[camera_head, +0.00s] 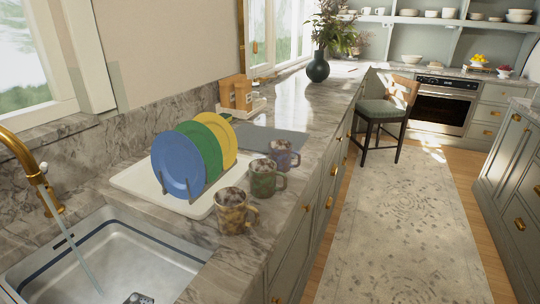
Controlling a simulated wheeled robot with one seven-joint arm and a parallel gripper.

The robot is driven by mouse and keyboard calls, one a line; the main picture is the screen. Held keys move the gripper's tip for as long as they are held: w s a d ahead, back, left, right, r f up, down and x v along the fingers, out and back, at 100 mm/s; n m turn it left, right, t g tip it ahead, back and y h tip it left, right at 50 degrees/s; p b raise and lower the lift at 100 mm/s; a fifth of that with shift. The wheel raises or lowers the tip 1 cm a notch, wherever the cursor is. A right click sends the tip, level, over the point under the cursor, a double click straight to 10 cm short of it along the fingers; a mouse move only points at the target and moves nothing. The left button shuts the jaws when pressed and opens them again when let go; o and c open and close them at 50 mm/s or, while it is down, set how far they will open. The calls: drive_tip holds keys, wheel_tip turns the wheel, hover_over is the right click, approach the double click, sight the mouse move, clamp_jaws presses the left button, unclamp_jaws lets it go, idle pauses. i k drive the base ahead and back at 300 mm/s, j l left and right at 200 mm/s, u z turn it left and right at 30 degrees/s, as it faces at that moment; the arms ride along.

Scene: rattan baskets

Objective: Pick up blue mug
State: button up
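A blue-purple mug (283,157) stands upright on the marble counter, the farthest of three mugs in a row along the counter's right edge. Its handle points right. A green mug (263,178) stands just in front of it, with its handle to the right. A yellow-brown mug (233,211) stands nearest, also with its handle to the right. My gripper is not in view.
A white tray (140,181) holds a rack with blue (176,163), green and yellow plates, left of the mugs. A sink (100,262) with a gold faucet (40,178) is at front left. A vase (317,68) and a stool (382,112) stand farther back. The rug floor (400,220) is clear.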

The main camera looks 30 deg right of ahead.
sight(280, 151)
drive_tip(key=k+j, duration=0.1)
drive_tip(key=j, duration=0.45)
drive_tip(key=k+j+u, duration=0.1)
drive_tip(key=j, duration=0.95)
drive_tip(key=i+l+u, duration=0.15)
drive_tip(key=l, duration=0.8)
drive_tip(key=i+l+u, duration=0.1)
drive_tip(key=l, duration=0.9)
drive_tip(key=l+u, duration=0.15)
drive_tip(key=l, duration=0.85)
